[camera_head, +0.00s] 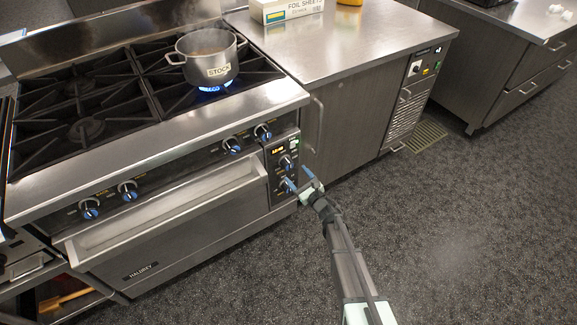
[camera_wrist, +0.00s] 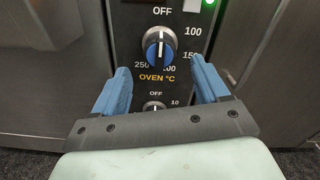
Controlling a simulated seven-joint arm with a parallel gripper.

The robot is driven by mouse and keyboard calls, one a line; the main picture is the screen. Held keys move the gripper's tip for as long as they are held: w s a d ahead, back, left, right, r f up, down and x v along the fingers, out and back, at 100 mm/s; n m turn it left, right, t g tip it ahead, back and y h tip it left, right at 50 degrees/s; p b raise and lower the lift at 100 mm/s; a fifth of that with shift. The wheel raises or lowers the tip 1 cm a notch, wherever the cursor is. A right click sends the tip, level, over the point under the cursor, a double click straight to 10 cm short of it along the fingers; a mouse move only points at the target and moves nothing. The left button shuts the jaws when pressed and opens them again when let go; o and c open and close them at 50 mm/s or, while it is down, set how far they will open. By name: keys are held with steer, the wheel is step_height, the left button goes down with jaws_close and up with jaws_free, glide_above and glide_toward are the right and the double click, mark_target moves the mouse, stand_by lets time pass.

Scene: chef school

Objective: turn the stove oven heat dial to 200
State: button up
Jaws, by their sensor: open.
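The oven heat dial (camera_wrist: 160,47) is a round black knob with a blue and white face, upright on the dark control panel in the wrist view. Around it are OFF at the top, then 100, 150, 200 and 250, with "OVEN °C" below. Its exact pointer setting is hard to read. In the head view it is the upper knob (camera_head: 286,163) on the stove's right-hand panel. My gripper (camera_wrist: 160,66) is open and empty, its blue fingers spread below and to either side of the dial. In the head view my gripper (camera_head: 298,177) is at the panel's right edge.
A smaller dial (camera_wrist: 153,106) sits below, between my fingers in the wrist view. The oven door handle (camera_head: 165,205) runs left of the panel. A stock pot (camera_head: 208,62) stands over a lit blue flame. The floor (camera_head: 450,230) at right is clear.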

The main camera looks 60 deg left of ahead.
mark_target(291, 168)
steer(key=a, duration=0.7)
steer(key=shift+c, duration=0.2)
steer(key=c, duration=1)
